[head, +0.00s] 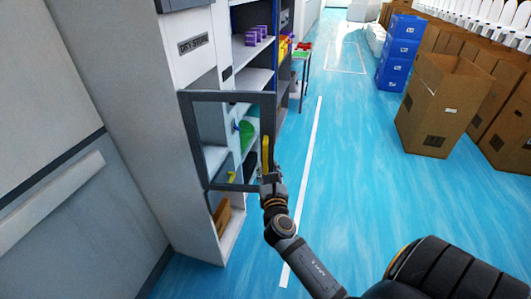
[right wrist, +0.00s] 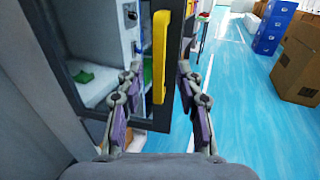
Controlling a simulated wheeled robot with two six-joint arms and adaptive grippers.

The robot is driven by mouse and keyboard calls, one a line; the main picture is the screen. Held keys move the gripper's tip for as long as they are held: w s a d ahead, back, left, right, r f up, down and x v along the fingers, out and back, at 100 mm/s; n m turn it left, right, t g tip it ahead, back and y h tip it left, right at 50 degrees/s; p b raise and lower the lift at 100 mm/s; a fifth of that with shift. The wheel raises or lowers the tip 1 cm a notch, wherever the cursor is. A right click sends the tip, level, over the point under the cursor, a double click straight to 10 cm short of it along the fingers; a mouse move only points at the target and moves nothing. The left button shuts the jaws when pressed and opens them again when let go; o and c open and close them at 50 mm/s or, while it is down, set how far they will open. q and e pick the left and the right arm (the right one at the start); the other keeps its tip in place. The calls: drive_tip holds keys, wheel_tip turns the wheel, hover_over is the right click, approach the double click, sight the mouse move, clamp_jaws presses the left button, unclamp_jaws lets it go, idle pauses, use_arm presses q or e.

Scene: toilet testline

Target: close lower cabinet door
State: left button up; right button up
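The lower cabinet door (head: 225,97) is a grey frame with a see-through panel. It stands swung out from the cabinet (head: 213,70), with shelves visible through and beside it. Its yellow vertical handle (head: 266,155) is at the door's right edge. My right gripper (head: 268,176) is at the lower part of the handle. In the right wrist view the fingers (right wrist: 160,85) are spread, one on each side of the yellow handle (right wrist: 161,55). I cannot tell whether either finger touches the door. My left gripper is not in view.
Shelves hold purple items (head: 255,35) and a green item (head: 246,133). A grey wall panel with a rail (head: 50,203) is at the left. Blue crates (head: 398,55) and cardboard boxes (head: 438,110) stand at the right. The blue floor between is clear.

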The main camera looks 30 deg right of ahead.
sight(265, 155)
drive_tip(key=p+x, duration=0.1)
drive_tip(key=x, duration=0.7)
drive_tip(key=shift+s, duration=0.1)
drive_tip(key=shift+c, duration=0.3)
clamp_jaws()
drive_tip(key=shift+a, duration=0.1)
